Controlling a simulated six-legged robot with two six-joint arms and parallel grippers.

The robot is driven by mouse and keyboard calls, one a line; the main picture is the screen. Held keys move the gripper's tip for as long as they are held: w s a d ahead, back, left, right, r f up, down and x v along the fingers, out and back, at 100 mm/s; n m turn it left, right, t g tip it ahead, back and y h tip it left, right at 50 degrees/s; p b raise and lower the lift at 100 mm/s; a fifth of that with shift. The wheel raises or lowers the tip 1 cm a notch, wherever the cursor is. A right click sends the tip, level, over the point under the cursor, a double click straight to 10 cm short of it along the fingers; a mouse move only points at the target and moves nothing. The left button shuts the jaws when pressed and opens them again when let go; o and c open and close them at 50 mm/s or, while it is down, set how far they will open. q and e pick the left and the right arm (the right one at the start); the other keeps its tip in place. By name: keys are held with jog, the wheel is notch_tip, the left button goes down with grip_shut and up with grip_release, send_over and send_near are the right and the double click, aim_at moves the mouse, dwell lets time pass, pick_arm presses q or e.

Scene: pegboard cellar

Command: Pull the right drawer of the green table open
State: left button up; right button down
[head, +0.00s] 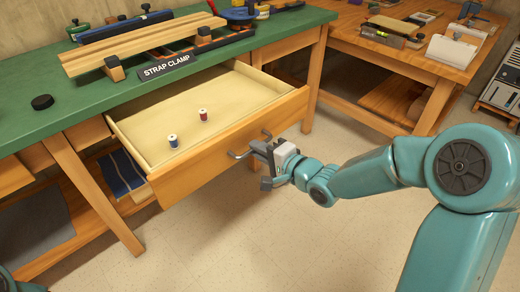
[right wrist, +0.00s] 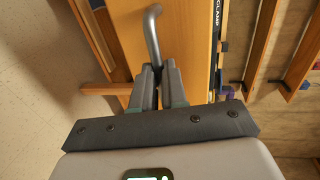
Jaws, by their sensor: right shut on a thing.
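The right drawer (head: 212,158) of the green table (head: 40,127) stands well out from the table, its pale inside showing. A red spool (head: 203,115) and a blue spool (head: 173,141) stand upright in it. My right gripper (head: 262,147) is at the metal bar handle (head: 237,155) on the drawer front, shut on it. In the right wrist view the fingers (right wrist: 157,76) close around the handle (right wrist: 153,35), with the wooden drawer front (right wrist: 188,40) beside them. My left gripper is not in view.
A strap clamp rack with a wooden beam (head: 140,47) and a black puck (head: 42,102) are on the green top. A wooden bench (head: 350,45) stands at the back right. The pale floor (head: 270,240) before the drawer is clear.

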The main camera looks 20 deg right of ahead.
jog(key=c, duration=1.2)
grip_release()
jog(key=shift+o, duration=0.2)
jog(key=b+v, duration=0.3)
jog(key=v, duration=1.3)
jog(key=shift+s, duration=0.15)
